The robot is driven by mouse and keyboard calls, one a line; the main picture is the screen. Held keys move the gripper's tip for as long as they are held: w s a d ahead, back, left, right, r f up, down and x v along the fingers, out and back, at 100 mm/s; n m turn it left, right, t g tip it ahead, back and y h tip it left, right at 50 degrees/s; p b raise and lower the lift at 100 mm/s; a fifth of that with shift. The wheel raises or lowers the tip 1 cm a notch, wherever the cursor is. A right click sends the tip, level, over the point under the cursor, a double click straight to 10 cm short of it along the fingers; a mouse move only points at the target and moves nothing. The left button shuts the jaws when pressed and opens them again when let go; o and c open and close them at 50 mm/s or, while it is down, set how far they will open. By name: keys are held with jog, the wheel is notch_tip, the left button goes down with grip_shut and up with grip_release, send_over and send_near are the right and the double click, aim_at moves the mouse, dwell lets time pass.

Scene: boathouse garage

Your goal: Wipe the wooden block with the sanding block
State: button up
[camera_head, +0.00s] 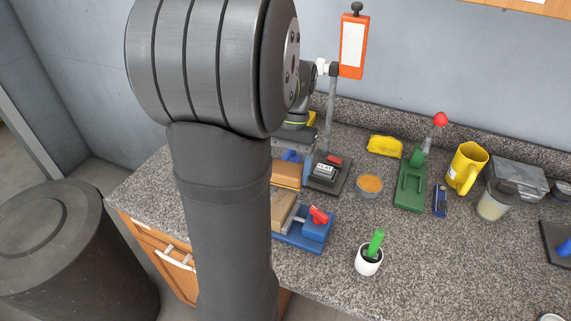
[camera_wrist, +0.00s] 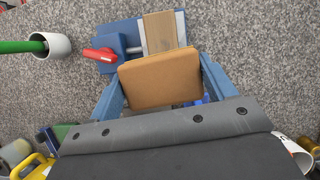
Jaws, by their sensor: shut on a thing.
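The sanding block (camera_wrist: 160,80) is a tan-brown slab in my gripper (camera_wrist: 163,75), with a blue finger on either side of it. In the head view the orange-tan sanding block (camera_head: 286,174) shows just right of my dark arm. The wooden block (camera_wrist: 160,31) is light brown and sits in a blue vise (camera_wrist: 118,36) with a red handle (camera_wrist: 100,55). In the head view the wooden block (camera_head: 282,207) is partly hidden by my arm. The sanding block covers one end of the wooden block in the wrist view; I cannot tell whether they touch.
Right of the vise stands a white pot (camera_head: 368,262) with a green stick. Behind are a stand with an orange-framed panel (camera_head: 353,46), a small bowl (camera_head: 369,187), a green press (camera_head: 411,183) and a yellow mug (camera_head: 466,168). The front right counter is mostly clear.

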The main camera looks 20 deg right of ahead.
notch_tip(320, 180, down, 5)
jog(key=shift+f, duration=0.1)
jog(key=shift+s+a+f, duration=0.25)
jog(key=shift+s+a, duration=0.45)
jog(key=shift+s, duration=0.05)
jog(key=shift+s+a, duration=0.7)
jog(key=w+d, duration=0.2)
jog(key=w, duration=0.1)
jog(key=shift+d, duration=0.4)
jog(key=shift+r, duration=4.1)
